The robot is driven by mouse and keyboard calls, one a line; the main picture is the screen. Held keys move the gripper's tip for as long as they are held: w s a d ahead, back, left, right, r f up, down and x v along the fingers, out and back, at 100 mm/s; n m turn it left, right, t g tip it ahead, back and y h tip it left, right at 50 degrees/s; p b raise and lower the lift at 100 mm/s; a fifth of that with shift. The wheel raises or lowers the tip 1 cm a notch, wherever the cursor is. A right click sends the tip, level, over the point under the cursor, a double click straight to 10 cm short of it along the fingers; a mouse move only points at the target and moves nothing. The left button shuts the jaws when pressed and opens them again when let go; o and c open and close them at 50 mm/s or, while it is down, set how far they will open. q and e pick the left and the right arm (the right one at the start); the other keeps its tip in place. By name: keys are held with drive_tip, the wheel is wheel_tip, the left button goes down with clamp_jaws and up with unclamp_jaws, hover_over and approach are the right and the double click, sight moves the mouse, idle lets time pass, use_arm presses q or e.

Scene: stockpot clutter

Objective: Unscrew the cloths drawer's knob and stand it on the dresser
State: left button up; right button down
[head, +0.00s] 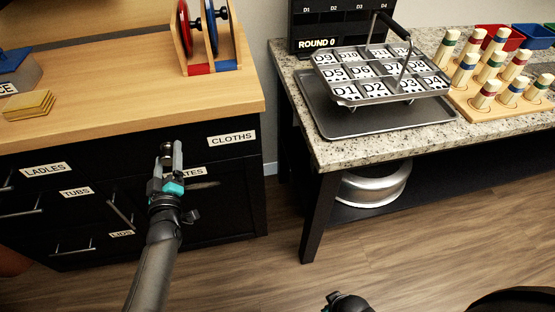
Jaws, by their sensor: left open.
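The cloths drawer (215,152) is a black drawer at the top right of the dresser, marked by a white CLOTHS label (232,138). It looks shut. A small round dark knob (166,149) shows at the left gripper's fingertips, in front of the drawer face. My left gripper (169,156) is open, with its fingers around or just in front of the knob; I cannot tell if they touch it. The dresser's wooden top (130,85) is above. A dark part of my right arm shows at the bottom edge; its jaws cannot be made out.
On the dresser top stand a wooden rack (188,45) with discs, a yellow block stack (28,104) and a blue-grey box (18,70). The front middle of the top is clear.

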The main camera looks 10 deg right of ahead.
use_arm(q)
drive_tip(key=m, duration=0.4)
drive_tip(key=shift+p, duration=0.35)
drive_tip(key=m, duration=0.3)
drive_tip(key=shift+c, duration=0.4)
clamp_jaws()
drive_tip(key=n, duration=0.4)
idle(0.3)
drive_tip(key=n, duration=0.4)
drive_tip(key=shift+n+b, duration=0.35)
drive_tip(key=shift+n, duration=0.05)
